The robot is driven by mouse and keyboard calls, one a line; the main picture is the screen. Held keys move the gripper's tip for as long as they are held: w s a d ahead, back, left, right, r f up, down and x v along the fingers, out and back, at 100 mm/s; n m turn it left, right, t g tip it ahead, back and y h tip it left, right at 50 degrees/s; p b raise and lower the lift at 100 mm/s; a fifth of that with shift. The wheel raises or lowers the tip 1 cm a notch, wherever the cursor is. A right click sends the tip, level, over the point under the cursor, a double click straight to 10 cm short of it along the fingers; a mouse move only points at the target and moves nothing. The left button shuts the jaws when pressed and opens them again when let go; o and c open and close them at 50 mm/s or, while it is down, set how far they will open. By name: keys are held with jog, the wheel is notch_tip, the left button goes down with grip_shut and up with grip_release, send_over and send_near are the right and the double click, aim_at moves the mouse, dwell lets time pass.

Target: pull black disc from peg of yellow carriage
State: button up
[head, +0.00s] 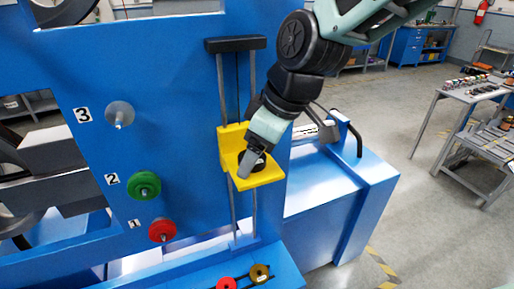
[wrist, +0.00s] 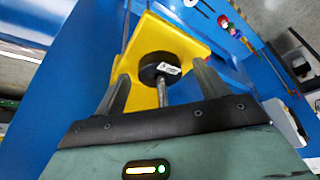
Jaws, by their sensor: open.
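The yellow carriage (head: 266,177) rides on two vertical rods on the blue panel in the head view; it also fills the upper middle of the wrist view (wrist: 181,38). The black disc (wrist: 151,63), with a small white label, sits on the metal peg (wrist: 162,95) of the carriage. In the head view the disc (head: 259,164) is partly covered by my gripper (head: 246,166). My gripper is open, its two fingers on either side of the peg and just short of the disc in the wrist view (wrist: 161,88). Contact with the disc cannot be told.
A grey disc (head: 120,114), a green disc (head: 144,185) and a red disc (head: 162,231) sit on the panel by labels 3, 2 and 1. A small red disc (head: 226,283) and a brass disc (head: 260,273) are on the lower ledge. A black block (head: 235,43) tops the rods.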

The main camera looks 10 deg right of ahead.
jog(key=c, duration=1.3)
jog(key=shift+r+p, duration=1.35)
jog(key=shift+r, duration=0.5)
jog(key=shift+r+p, duration=1.2)
jog(key=shift+r, duration=0.5)
jog(key=shift+r+p, duration=0.65)
jog(key=shift+r, duration=0.25)
